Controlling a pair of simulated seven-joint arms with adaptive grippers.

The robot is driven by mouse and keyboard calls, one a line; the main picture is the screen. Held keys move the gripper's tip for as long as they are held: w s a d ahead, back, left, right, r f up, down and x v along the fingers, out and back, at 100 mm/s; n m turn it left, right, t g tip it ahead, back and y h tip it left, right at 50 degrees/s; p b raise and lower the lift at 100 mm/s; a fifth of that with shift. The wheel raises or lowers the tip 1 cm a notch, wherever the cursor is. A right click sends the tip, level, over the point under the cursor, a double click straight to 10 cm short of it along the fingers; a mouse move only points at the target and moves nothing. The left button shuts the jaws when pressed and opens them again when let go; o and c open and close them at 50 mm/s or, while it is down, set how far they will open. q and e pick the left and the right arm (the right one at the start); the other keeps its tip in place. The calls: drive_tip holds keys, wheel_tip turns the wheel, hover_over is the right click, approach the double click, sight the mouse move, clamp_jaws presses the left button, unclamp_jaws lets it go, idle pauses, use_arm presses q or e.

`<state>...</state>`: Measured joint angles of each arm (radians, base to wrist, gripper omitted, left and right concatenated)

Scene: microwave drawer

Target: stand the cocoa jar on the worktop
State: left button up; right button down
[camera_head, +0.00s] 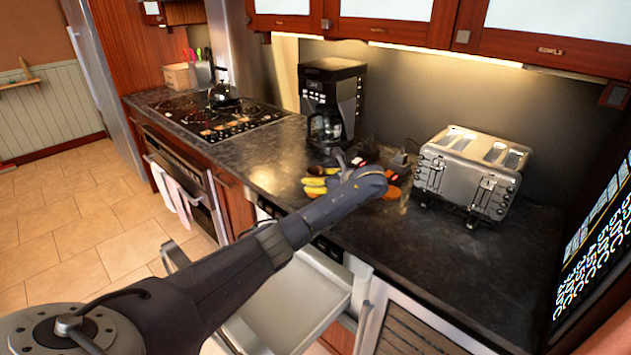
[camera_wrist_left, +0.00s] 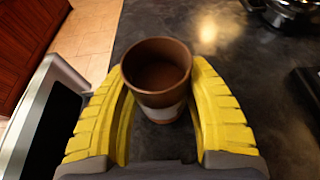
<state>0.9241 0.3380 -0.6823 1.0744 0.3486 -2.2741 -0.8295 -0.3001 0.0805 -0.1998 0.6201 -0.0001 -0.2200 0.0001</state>
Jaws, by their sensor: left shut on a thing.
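The cocoa jar (camera_wrist_left: 158,102) is a brown, round container with a pale band. In the left wrist view it sits between the yellow fingers of my left gripper (camera_wrist_left: 161,72), which is shut on it. Its brown top faces the camera. In the head view my left gripper (camera_head: 318,180) is over the dark worktop (camera_head: 440,250), near its front edge, and the jar is mostly hidden. I cannot tell whether the jar's base touches the worktop. My right gripper is not in view.
The microwave drawer (camera_head: 290,305) is open below the worktop's front edge. A coffee maker (camera_head: 333,95) stands behind the gripper, a toaster (camera_head: 470,170) to the right. Small red and orange items (camera_head: 393,190) lie near the gripper. A cooktop (camera_head: 210,115) is at the left.

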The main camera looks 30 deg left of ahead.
use_arm(q)
drive_tip(key=shift+f, duration=0.1)
drive_tip(key=o, duration=1.4)
drive_tip(key=v, duration=1.2)
